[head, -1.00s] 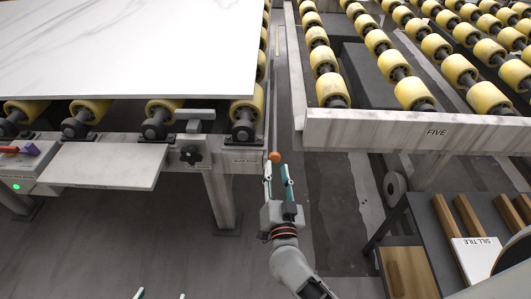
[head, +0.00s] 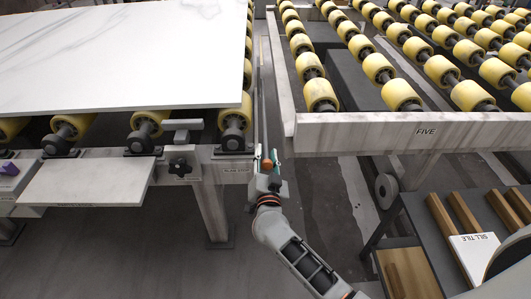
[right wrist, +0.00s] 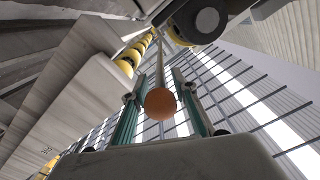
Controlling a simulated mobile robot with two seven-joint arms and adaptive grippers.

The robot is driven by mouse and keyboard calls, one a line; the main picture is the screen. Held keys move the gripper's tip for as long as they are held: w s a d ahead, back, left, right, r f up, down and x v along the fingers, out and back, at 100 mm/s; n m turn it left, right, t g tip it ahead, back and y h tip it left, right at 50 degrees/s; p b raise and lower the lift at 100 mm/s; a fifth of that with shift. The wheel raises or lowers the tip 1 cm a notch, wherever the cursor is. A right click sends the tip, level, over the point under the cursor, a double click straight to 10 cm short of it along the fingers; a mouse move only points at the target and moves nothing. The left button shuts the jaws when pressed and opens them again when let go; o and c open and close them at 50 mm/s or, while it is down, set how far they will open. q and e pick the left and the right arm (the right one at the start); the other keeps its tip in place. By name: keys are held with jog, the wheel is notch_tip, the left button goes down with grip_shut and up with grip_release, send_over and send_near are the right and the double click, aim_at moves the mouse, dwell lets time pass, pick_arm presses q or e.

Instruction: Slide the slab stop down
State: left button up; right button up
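An orange ball knob (head: 267,163) sits on the near end of a thin grey rod (head: 264,118) along the right side of the slab table. I take this rod and knob to be the slab stop; a small label (head: 236,170) beside it is too small to read surely. My right gripper (head: 267,160) is at the knob, one finger on each side. In the right wrist view the knob (right wrist: 160,102) shows between the two fingers (right wrist: 160,115), which stand apart with gaps beside it. My left gripper is out of view.
A white marble slab (head: 130,55) lies on yellow rollers at the left. A black knob (head: 180,166) and a pale shelf (head: 85,182) are on the table front. A roller frame marked FIVE (head: 400,132) stands right, with a narrow gap between.

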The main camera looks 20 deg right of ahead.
jog(key=shift+w+d, duration=0.2)
jog(key=shift+w, duration=0.4)
